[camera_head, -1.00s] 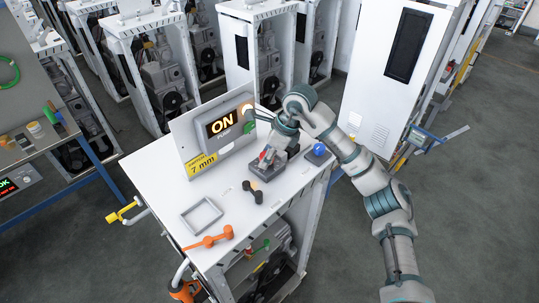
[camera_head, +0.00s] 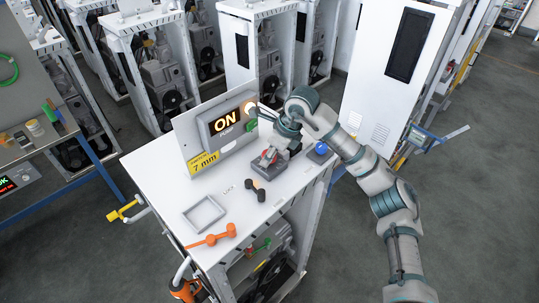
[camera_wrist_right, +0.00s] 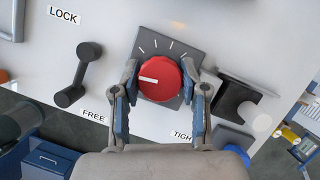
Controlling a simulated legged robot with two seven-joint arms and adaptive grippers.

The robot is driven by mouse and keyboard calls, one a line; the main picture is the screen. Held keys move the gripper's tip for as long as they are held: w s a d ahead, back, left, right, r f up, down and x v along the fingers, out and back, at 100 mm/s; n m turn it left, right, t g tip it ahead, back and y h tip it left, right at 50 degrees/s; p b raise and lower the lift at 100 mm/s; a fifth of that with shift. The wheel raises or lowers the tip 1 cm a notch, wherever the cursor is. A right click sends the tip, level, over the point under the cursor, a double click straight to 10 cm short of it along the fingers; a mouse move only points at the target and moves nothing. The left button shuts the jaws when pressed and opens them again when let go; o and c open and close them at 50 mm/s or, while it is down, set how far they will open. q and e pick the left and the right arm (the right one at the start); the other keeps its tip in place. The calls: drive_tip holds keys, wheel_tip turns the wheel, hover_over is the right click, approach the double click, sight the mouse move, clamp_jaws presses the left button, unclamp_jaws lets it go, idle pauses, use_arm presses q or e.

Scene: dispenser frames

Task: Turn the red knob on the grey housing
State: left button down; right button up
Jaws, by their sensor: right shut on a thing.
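The red knob (camera_wrist_right: 163,88) with a white pointer line sits on a square grey housing (camera_wrist_right: 147,37) with white tick marks. In the right wrist view the pointer line points left. My right gripper (camera_wrist_right: 160,75) is shut on the knob, one finger on its left side and one on its right. In the head view the red knob (camera_head: 266,158) and the grey housing (camera_head: 262,171) are on the white tabletop, and the knob is partly covered by my right gripper. My left gripper is not in view.
A black lever (camera_wrist_right: 78,75) stands left of the housing, between LOCK and FREE labels. A panel with a lit ON display (camera_head: 226,121) stands behind. A blue ball (camera_head: 321,147) on a base is to the right. An orange bar (camera_head: 211,236) and grey tray frame (camera_head: 204,214) lie in front.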

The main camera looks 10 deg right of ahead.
drive_tip(key=m+t, duration=0.1)
drive_tip(key=m, duration=0.2)
drive_tip(key=shift+h+b, duration=0.3)
drive_tip(key=shift+b, duration=0.05)
drive_tip(key=shift+w+r, duration=0.1)
drive_tip(key=o, duration=0.8)
drive_tip(key=shift+o, duration=0.2)
drive_tip(key=shift+w, duration=0.15)
drive_tip(key=shift+a, duration=0.1)
drive_tip(key=v, duration=1.1)
drive_tip(key=shift+r, duration=0.25)
